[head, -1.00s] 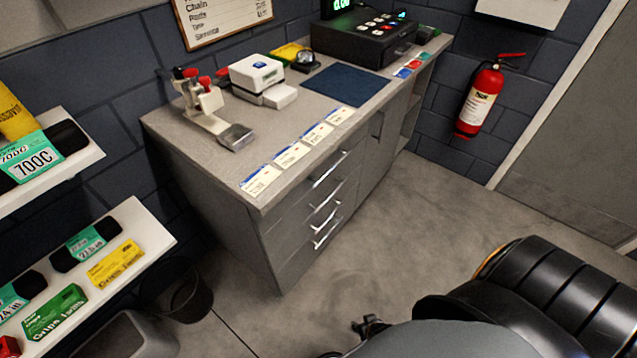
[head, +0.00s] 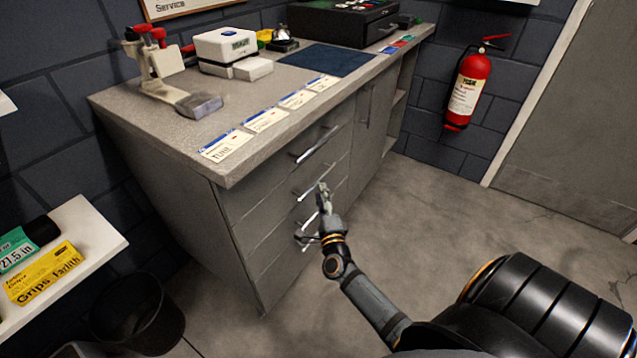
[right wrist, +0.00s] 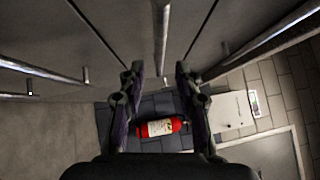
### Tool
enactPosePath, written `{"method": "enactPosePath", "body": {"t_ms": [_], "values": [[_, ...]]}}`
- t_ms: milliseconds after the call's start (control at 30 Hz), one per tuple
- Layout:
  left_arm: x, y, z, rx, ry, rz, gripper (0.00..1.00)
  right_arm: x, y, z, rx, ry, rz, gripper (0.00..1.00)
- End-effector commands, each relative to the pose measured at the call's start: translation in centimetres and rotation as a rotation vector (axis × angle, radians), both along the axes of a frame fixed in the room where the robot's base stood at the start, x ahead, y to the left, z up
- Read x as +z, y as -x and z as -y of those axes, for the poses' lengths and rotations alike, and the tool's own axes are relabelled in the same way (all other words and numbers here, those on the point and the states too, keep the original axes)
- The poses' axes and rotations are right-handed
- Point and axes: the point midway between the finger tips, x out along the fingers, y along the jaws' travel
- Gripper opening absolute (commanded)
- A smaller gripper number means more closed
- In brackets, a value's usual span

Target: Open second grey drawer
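The grey drawer unit (head: 225,215) stands under the worktop, its drawers stacked and shut, each with a bar handle. The second drawer's handle (head: 313,183) is below the top handle (head: 316,146) in the head view. My right gripper (head: 312,213) is open in front of the drawer fronts, around the second and third handles in the picture. In the right wrist view my open fingers (right wrist: 158,72) point at a bar handle (right wrist: 161,32), which lines up with the gap between them. I cannot tell for sure which drawer it belongs to. My left gripper is not in view.
A worktop (head: 235,95) with a clamp stand (head: 165,80), a white box (head: 228,50) and label cards lies above the drawers. A black bin (head: 138,312) and a shelf (head: 95,235) are at left. A fire extinguisher (head: 468,88) hangs at right. The floor in front is clear.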

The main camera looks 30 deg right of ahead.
Motion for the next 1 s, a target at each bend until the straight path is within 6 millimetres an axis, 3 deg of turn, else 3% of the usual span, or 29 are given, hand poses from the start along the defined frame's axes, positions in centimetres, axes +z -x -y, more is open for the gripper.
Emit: {"method": "enactPosePath", "body": {"t_ms": [100,300,633,900,1000], "values": [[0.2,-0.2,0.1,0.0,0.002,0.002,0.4,0.4,-2.4,1.0,0.001,0.002,0.002,0.34],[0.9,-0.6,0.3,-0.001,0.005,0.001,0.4,0.7,-4.9,2.1,0.001,0.003,-0.001,0.34],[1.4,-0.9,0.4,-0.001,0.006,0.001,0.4,0.7,-5.4,2.3,0.001,0.001,-0.003,0.34],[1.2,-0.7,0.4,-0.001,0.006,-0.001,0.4,0.7,-5.4,2.3,0.001,0.001,-0.003,0.0],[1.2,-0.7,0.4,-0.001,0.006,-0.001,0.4,0.7,-5.4,2.3,0.001,0.002,-0.003,0.0]]}}
